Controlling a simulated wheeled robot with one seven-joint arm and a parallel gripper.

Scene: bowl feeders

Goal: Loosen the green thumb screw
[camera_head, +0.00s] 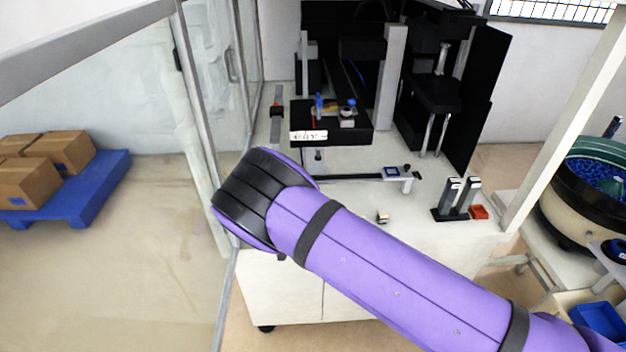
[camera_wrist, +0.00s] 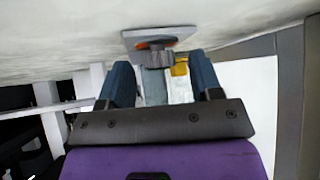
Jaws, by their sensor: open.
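In the wrist view my gripper (camera_wrist: 161,66) is open, with its two dark blue fingers apart. A grey knob-like part (camera_wrist: 156,58) on a grey plate (camera_wrist: 131,40) with an orange patch shows just beyond and between the fingertips; I cannot tell whether they touch it. A small yellow piece (camera_wrist: 180,68) is beside the knob, near the right finger. No green thumb screw can be clearly made out in either view. In the head view my gripper is hidden behind my purple arm.
A black fixture (camera_head: 340,132) with a white label and small blue and red parts stands on the white table (camera_head: 345,205). A grey and red strip (camera_head: 276,114) lies to its left. A glass panel is at left.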

